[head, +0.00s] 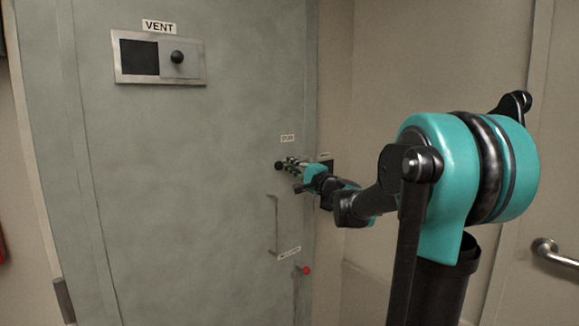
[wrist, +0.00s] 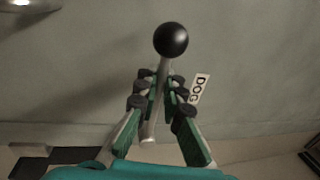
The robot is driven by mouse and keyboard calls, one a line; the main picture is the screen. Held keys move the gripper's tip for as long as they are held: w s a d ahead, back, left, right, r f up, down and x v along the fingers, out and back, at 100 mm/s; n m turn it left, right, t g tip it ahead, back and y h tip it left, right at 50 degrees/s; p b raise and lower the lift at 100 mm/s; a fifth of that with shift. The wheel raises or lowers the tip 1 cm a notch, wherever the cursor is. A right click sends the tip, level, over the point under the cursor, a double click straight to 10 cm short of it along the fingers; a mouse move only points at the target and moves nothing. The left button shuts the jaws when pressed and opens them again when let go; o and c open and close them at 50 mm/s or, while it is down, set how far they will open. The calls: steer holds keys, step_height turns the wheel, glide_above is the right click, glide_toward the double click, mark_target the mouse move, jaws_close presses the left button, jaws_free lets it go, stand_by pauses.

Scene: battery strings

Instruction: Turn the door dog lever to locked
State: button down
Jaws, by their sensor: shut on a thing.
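The dog lever is a metal rod with a black ball knob (wrist: 171,40), seen in the wrist view in front of the grey-green door. A small "DOG" label (wrist: 200,88) is on the door beside it. My gripper (wrist: 164,88) has its green and black fingers on both sides of the rod, below the knob, and is shut on it. In the head view the knob (head: 279,166) shows small at the left of my gripper (head: 296,168), near the door's right edge, below a small label (head: 288,138). The fingers partly hide the lever's rod and its pivot.
The door (head: 190,190) carries a vent panel (head: 158,57) with a sliding knob at upper left. A vertical pull handle (head: 276,225) and a red knob (head: 306,270) sit below the lever.

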steer(key=shift+r, duration=0.1)
steer(key=c, duration=1.6)
jaws_free()
steer(key=shift+d, duration=0.1)
steer(key=v, duration=1.2)
